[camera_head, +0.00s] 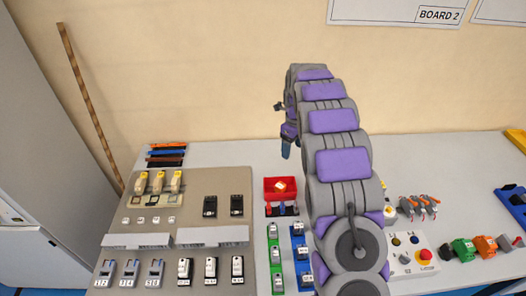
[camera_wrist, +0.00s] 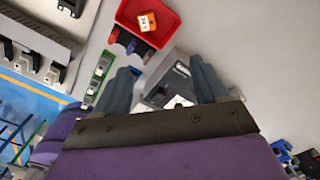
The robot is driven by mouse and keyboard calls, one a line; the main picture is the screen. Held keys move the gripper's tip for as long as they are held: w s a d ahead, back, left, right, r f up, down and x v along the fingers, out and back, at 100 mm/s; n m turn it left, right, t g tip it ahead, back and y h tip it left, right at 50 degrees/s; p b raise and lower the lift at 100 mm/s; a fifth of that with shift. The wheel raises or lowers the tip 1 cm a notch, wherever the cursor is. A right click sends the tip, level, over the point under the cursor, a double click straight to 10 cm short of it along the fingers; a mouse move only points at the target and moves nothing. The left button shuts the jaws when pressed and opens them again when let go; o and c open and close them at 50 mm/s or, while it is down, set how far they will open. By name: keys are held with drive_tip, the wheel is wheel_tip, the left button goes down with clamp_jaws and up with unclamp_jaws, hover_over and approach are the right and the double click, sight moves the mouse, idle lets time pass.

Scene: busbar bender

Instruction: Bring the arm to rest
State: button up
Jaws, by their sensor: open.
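My arm is raised over the bench in the head view, its grey and purple links curving up and toward the back. My gripper (camera_head: 286,148) hangs at the arm's far end, pointing down, above and behind the red bin. In the wrist view my gripper (camera_wrist: 160,88) shows two dark fingers spread wide apart. It is open, with nothing held between the fingers. A grey box-like device (camera_wrist: 172,82) on the bench shows below, in the gap between the fingers.
The red bin (camera_head: 270,196) holds an orange and white piece (camera_head: 281,186). A beige board (camera_head: 190,211) with switches and breakers lies at left. A control box (camera_head: 408,262) with a red button and several coloured clamps (camera_head: 464,248) are at right.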

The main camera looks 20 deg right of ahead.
drive_tip(key=shift+d+r, duration=0.1)
drive_tip(key=s+a+r+n, duration=0.3)
drive_tip(key=s+r+n, duration=0.15)
drive_tip(key=s, duration=0.25)
drive_tip(key=s+a+r+n+g, duration=0.1)
drive_tip(key=s+a+r+n, duration=0.2)
drive_tip(key=s+n, duration=0.35)
drive_tip(key=s+a+r+n, duration=0.3)
drive_tip(key=s+r, duration=0.1)
drive_tip(key=s, duration=0.4)
drive_tip(key=s+a+f+n, duration=0.1)
drive_tip(key=s+a+n, duration=0.2)
drive_tip(key=s+n, duration=0.4)
drive_tip(key=s+a+f+n, duration=0.1)
drive_tip(key=s+n, duration=0.7)
drive_tip(key=s, duration=1)
drive_tip(key=shift+s+a+g, duration=0.25)
drive_tip(key=shift+a+g, duration=0.15)
drive_tip(key=shift+a, duration=0.5)
drive_tip(key=shift+f, duration=0.1)
